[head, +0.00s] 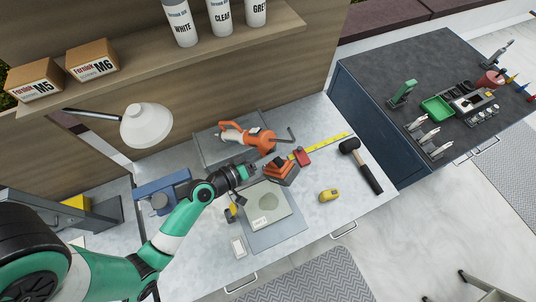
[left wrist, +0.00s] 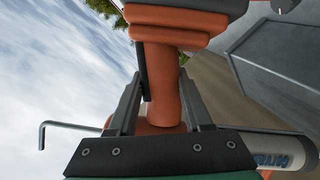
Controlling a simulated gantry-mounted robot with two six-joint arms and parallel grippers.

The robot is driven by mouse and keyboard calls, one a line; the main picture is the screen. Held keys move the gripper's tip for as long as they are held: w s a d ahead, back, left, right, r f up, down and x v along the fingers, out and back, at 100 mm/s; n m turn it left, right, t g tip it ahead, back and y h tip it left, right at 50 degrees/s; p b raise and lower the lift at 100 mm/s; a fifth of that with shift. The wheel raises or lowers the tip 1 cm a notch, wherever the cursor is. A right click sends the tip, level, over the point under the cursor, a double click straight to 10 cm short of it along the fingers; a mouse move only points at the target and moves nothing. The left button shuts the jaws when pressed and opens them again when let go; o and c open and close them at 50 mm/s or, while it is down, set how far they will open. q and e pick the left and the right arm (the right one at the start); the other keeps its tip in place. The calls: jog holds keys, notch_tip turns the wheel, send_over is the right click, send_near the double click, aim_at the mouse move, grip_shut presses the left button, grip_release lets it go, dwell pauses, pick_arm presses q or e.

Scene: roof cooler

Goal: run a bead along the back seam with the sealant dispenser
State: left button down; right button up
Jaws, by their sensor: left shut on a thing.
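The sealant dispenser (head: 262,141) is orange, with a pale cartridge, a bent metal rod on its right and a dark-and-orange base (head: 282,173). It is over the back part of the bench. My left gripper (head: 254,169) is shut on its handle, which shows between the fingers (left wrist: 163,100) in the left wrist view. There the stepped base is above, the rod hook is at left and the lettered cartridge (left wrist: 285,152) is at lower right. A grey block with a rounded hollow (head: 268,203) lies on a flat panel in front. I cannot make out the back seam. My right gripper is out of view.
A lamp (head: 147,126) and blue vise (head: 162,196) stand at left. A mallet (head: 361,166), yellow tool (head: 329,195) and yellow strip (head: 331,146) lie at right. A shelf (head: 150,62) with boxes and cartridges overhangs the back.

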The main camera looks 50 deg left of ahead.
pick_arm(q)
jog(key=shift+w+d+r, duration=0.1)
jog(key=shift+w+r, duration=0.1)
jog(key=shift+w, duration=0.55)
dwell(0.3)
jog(key=shift+w+p, duration=0.3)
jog(key=shift+w+d, duration=0.1)
jog(key=shift+w, duration=0.1)
dwell(0.4)
jog(key=shift+w, duration=0.3)
jog(key=shift+w+d, duration=0.1)
jog(key=shift+w, duration=0.1)
dwell(0.4)
jog(key=shift+w, duration=0.3)
jog(key=shift+w+d, duration=0.1)
jog(key=shift+w, duration=0.15)
dwell(0.4)
jog(key=shift+w+p, duration=0.25)
jog(key=shift+p, duration=0.05)
